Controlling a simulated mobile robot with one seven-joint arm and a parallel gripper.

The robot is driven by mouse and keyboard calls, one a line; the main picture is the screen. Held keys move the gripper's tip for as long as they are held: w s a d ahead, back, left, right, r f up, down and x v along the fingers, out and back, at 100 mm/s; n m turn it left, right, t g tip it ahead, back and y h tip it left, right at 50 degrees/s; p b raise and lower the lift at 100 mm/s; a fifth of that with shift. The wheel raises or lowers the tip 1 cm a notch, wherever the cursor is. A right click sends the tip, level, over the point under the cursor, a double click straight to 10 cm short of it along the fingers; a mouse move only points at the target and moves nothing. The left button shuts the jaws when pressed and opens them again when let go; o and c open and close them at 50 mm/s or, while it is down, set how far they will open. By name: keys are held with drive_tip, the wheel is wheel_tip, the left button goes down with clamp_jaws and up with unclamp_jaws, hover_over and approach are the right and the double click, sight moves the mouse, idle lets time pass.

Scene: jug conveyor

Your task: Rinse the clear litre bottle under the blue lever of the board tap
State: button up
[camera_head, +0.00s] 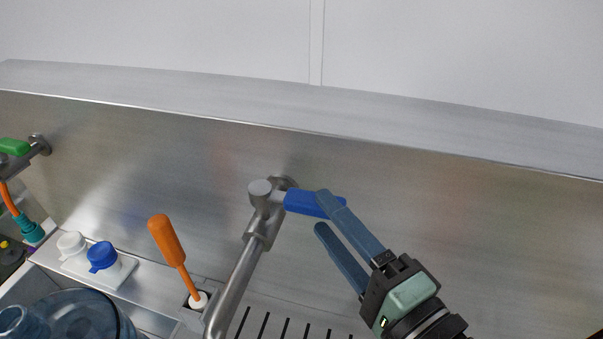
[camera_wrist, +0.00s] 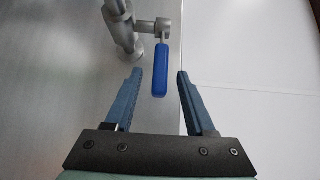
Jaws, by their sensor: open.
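The board tap (camera_head: 257,225) is a grey metal tap on the steel splashback, with a blue lever (camera_head: 309,204) pointing right. My gripper (camera_head: 324,212) is open and empty, its blue-grey fingertips at the lever's outer end. In the wrist view the blue lever (camera_wrist: 160,72) lies between the two open fingers (camera_wrist: 158,75), with a gap on both sides. The tap body (camera_wrist: 124,28) is beyond it at the upper left. A clear bluish vessel (camera_head: 75,316), perhaps the litre bottle, is cut off at the lower left edge; I cannot tell which it is.
An orange-handled brush (camera_head: 167,240) stands in a holder left of the tap. White (camera_head: 71,243) and blue (camera_head: 102,256) caps sit on a white block. A green lever (camera_head: 14,146) is at far left. A slotted drain surface (camera_head: 287,327) lies below the tap.

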sight(302, 189)
drive_tip(key=p+x, duration=0.2)
drive_tip(key=x, duration=0.5)
clamp_jaws()
idle(1.3)
